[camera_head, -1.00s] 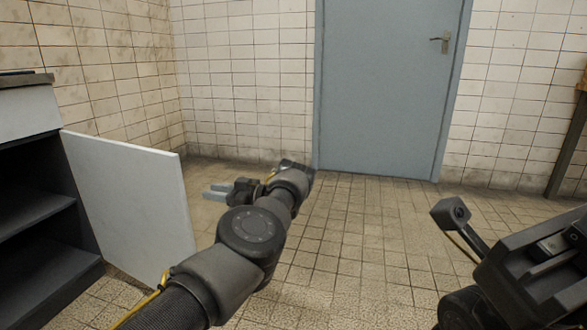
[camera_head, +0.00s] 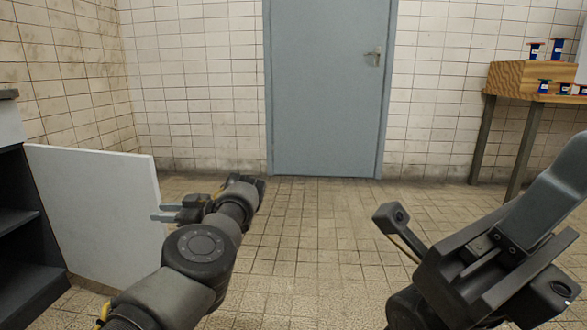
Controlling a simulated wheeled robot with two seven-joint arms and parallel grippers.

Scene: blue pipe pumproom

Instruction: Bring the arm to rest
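My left arm comes in from the lower left, and its gripper (camera_head: 164,212) points left over the tiled floor. Its two pale fingers stand a little apart with nothing between them. The gripper is just right of a white cabinet door, overlapping its edge in the picture. My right gripper (camera_head: 545,200) is large and close at the lower right. One broad grey finger points up and right; the other is not clear, so its opening cannot be told. No held object shows in either gripper.
A white cabinet door (camera_head: 95,215) stands open from a dark-shelved cabinet (camera_head: 25,240) at left. A closed grey-blue door (camera_head: 325,90) is in the back wall. A wooden table (camera_head: 510,98) with several blue-and-red items stands at right. The middle floor is clear.

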